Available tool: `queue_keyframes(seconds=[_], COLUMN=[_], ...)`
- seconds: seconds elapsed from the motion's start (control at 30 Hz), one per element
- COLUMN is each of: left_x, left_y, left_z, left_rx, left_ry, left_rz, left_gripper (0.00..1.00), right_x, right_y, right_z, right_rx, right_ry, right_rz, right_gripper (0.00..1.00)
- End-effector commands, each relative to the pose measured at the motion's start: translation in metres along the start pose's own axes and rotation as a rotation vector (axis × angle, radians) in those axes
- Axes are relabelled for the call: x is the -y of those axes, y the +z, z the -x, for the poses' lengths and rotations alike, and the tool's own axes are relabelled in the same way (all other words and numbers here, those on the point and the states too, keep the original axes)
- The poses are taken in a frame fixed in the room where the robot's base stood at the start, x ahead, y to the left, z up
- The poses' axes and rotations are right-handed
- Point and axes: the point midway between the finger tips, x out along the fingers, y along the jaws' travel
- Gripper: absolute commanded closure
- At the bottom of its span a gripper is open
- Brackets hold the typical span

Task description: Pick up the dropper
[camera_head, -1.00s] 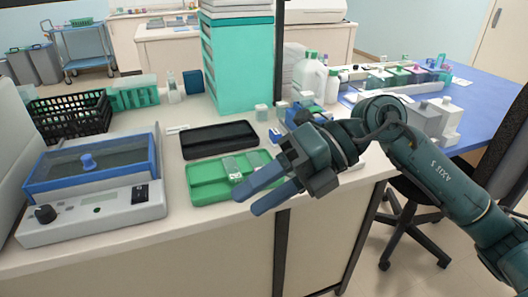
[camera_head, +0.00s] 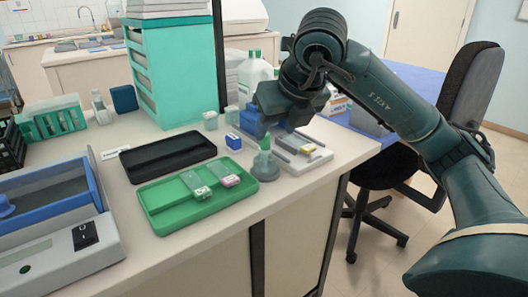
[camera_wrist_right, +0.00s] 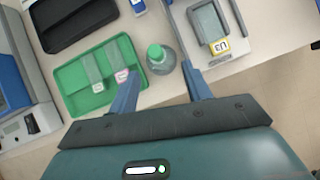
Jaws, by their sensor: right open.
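The dropper is a small grey bottle with a green top (camera_head: 265,160); it stands upright on the counter at the right end of the green tray. In the right wrist view the dropper (camera_wrist_right: 160,60) sits between the finger lines, just beyond the fingertips. My right gripper (camera_head: 272,132) is open and empty, pointing down just above and behind the dropper. Its two blue fingers (camera_wrist_right: 161,85) show spread apart in the wrist view. I cannot tell whether they touch it. My left gripper is not in view.
The green tray (camera_head: 160,222) holds slides left of the dropper. A black tray (camera_head: 140,172) lies behind it. A white-grey device (camera_head: 318,155) stands close on the right, and a small blue box (camera_head: 233,142) behind. The counter's front edge is near.

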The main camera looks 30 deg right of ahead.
Motion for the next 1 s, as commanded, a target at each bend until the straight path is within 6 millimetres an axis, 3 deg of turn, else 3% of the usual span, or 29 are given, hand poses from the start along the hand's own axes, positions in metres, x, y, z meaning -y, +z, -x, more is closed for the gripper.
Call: queue_keyframes(seconds=[0.23,0.53,0.83,1.0], left_x=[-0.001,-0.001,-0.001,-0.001], left_y=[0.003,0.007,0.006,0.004], left_z=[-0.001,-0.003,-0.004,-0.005], left_rx=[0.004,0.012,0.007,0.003], left_ry=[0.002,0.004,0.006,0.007], left_rz=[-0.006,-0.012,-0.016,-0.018], left_gripper=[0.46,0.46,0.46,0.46], right_x=[-0.001,-0.003,-0.004,-0.004], right_y=[0.002,0.011,0.011,0.011], right_z=[-0.019,-0.06,-0.064,-0.064], right_rx=[-0.001,-0.001,0.001,0.001], right_ry=[0.002,0.001,0.002,0.002], right_rz=[0.001,0.001,0.002,0.002], right_gripper=[0.51,0.51,0.51,0.65])
